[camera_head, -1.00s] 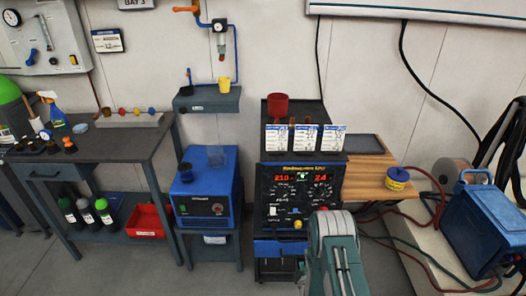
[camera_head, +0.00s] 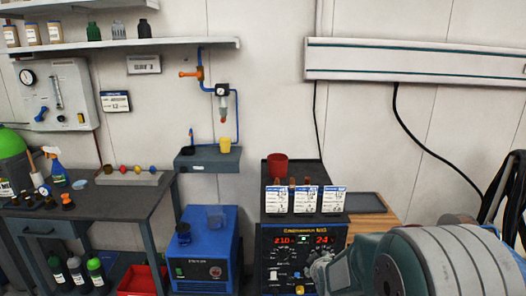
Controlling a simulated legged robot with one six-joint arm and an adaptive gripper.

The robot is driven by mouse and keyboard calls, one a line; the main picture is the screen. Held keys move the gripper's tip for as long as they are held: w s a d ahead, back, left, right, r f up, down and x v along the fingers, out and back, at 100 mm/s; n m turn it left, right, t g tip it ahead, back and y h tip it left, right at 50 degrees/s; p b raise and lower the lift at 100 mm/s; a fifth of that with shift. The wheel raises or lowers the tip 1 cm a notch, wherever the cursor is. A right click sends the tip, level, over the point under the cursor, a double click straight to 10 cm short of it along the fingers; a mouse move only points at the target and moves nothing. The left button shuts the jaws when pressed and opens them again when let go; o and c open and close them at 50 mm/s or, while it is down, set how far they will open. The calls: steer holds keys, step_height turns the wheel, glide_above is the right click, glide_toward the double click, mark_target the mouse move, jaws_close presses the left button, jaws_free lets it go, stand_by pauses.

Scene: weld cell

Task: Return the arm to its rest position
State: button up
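My arm (camera_head: 420,265) fills the lower right of the head view, its grey-green links and ribbed grey section close to the camera. My gripper cannot be made out in this view, so whether it is open or shut does not show. The arm covers part of the welding machine (camera_head: 268,262) with red displays reading about 210 and 24.
A red cup (camera_head: 277,165) and three label cards (camera_head: 305,199) stand on the welding machine. Left are a blue unit (camera_head: 203,250) and a dark workbench (camera_head: 120,197). A small wall shelf (camera_head: 207,161) holds a yellow cup (camera_head: 226,146). A long shelf (camera_head: 190,43) runs above.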

steer(key=s+r+m+g, duration=0.3)
steer(key=s+r+m, duration=0.1)
steer(key=s+r, duration=0.85)
steer(key=s+r+m+g, duration=0.2)
steer(key=s+m, duration=0.2)
steer(key=s, duration=1.6)
steer(key=shift+d+g, duration=0.15)
steer(key=shift+g, duration=0.15)
steer(key=shift+r, duration=0.1)
